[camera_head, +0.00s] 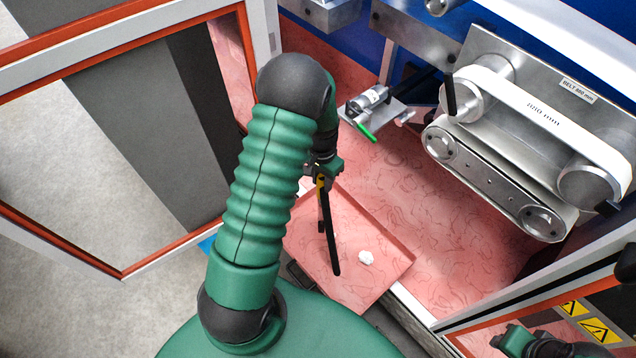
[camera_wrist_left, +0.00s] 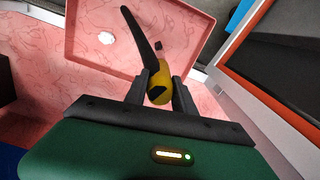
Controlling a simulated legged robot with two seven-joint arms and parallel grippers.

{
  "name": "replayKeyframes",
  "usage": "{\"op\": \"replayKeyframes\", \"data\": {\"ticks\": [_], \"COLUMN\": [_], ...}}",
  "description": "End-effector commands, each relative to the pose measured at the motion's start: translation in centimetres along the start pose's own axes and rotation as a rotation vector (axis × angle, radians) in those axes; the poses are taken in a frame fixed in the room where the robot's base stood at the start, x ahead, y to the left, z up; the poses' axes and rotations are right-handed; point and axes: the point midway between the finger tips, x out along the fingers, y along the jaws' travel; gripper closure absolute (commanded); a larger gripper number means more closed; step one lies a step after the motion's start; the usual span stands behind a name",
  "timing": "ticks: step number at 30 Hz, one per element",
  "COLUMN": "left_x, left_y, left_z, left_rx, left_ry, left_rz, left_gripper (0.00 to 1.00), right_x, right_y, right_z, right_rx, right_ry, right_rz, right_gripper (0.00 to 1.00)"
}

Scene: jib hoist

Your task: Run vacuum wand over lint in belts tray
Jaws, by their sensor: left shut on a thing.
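My left gripper (camera_head: 322,178) is shut on the vacuum wand (camera_head: 330,230), which has a yellow body and a long black nozzle. In the left wrist view the wand's yellow body (camera_wrist_left: 158,84) sits between the two fingers. The nozzle points down over the pink belts tray (camera_head: 388,248); whether its tip touches the tray is unclear. A white lint clump (camera_head: 366,257) lies on the tray, right of the nozzle tip. The lint (camera_wrist_left: 106,38) is left of the nozzle in the left wrist view. My right gripper (camera_head: 530,342) shows partly at the lower right; its fingers are unclear.
A belt unit with a white belt (camera_head: 545,118) and rollers stands at the upper right. A small fixture with a green handle (camera_head: 365,132) is behind the tray. An orange-edged open door (camera_head: 120,272) is on the left, another panel with warning signs (camera_head: 600,330) at lower right.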

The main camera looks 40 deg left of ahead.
Motion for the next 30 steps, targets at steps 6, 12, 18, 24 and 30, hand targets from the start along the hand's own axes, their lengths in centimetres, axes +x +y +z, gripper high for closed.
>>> {"op": "replayKeyframes", "data": {"ticks": [6,12,18,24,30], "left_x": [-0.1,-0.1,-0.1,-0.1,-0.1], "left_y": [0.2,1.0,2.2,3.4,4.5], "left_z": [-1.4,-1.6,-1.3,-1.1,-0.9], "left_rx": [0.002,0.002,0.001,0.002,0.002], "left_ry": [0.001,0.000,-0.001,-0.001,0.001], "left_rz": [-0.001,0.000,0.000,0.000,0.000], "left_gripper": [1.00,1.00,1.00,1.00,1.00], "right_x": [-0.2,-0.6,-1.0,-1.4,-1.7], "right_y": [0.0,0.0,0.0,0.0,0.0], "right_z": [-0.1,-0.1,-0.2,-0.3,-0.4], "right_rx": [0.000,0.000,0.000,0.000,0.000], "right_ry": [0.000,0.000,0.000,0.000,0.000], "right_rz": [0.000,0.000,0.000,0.000,0.000], "right_gripper": [0.66,0.66,0.66,0.66,0.66]}}
